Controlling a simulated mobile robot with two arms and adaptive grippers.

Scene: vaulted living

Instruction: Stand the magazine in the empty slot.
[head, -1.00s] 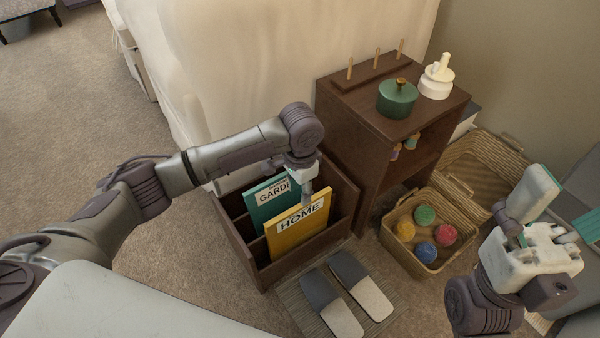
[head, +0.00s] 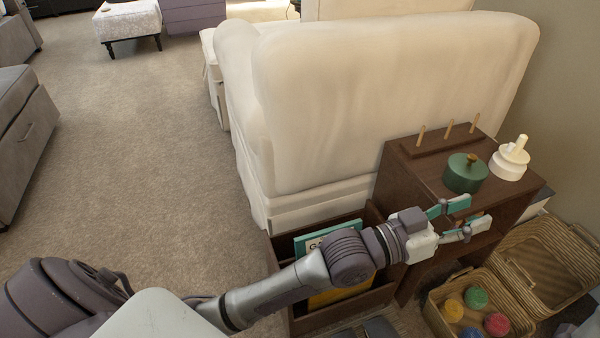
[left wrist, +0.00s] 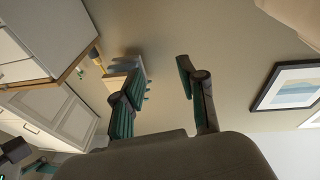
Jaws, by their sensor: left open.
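The dark wooden magazine rack (head: 342,223) stands on the floor against the cream armchair, partly covered by my left arm. A teal magazine (head: 303,246) stands in it, its label mostly covered. A yellow magazine (head: 338,294) stands in front of it, and only a piece shows below the arm. The slots' insides are largely hidden. My left gripper (head: 467,218) is open and empty, to the right of and above the rack, in front of the side cabinet. Its spread fingers (left wrist: 163,100) also show in the left wrist view with nothing between them.
A wicker basket (head: 435,305) with coloured balls stands at the lower right. Carpet on the left is clear.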

